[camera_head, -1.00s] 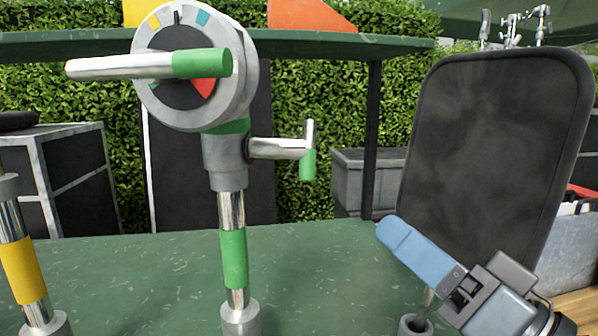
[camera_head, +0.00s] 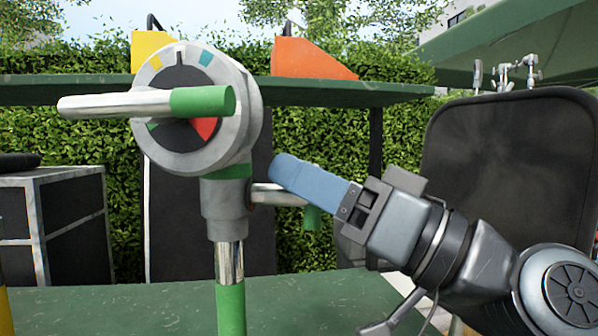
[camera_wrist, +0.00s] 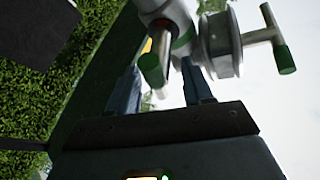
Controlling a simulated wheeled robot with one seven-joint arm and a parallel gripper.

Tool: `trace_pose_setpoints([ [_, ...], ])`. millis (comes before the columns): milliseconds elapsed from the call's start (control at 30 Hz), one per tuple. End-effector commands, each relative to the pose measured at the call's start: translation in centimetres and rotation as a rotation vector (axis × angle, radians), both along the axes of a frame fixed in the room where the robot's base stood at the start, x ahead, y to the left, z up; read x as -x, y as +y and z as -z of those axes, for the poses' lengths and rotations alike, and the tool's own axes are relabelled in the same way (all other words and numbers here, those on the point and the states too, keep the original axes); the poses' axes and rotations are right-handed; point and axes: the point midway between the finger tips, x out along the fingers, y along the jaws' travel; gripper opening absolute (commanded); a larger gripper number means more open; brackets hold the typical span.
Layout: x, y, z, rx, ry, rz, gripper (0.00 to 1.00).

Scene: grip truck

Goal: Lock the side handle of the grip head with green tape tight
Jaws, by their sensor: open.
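The grip head with green tape (camera_head: 229,205) stands upright on a chrome post with a green band. Its side handle (camera_head: 264,194) sticks out to the right from the neck, and its green end (camera_head: 312,216) hangs down. My gripper (camera_head: 276,168) overlaps the side handle in the head view and hides its middle. In the wrist view, my gripper (camera_wrist: 161,68) has its two blue fingers apart, with a green-banded metal cylinder (camera_wrist: 154,72), seemingly the side handle, showing between them. Contact cannot be told.
The round dial (camera_head: 170,148) with coloured marks sits close to the upper left of my gripper. A yellow-taped post (camera_head: 5,310) stands at the far left. A green shelf (camera_head: 400,92) with an orange wedge (camera_head: 312,60) is behind. A black panel (camera_head: 500,170) stands at right.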

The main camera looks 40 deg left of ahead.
Motion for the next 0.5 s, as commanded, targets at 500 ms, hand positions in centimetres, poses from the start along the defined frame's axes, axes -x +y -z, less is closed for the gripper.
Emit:
trace_pose_setpoints([
  [500, 0.23, 1.19, -0.44, 0.000, -0.001, 0.001, 0.44],
])
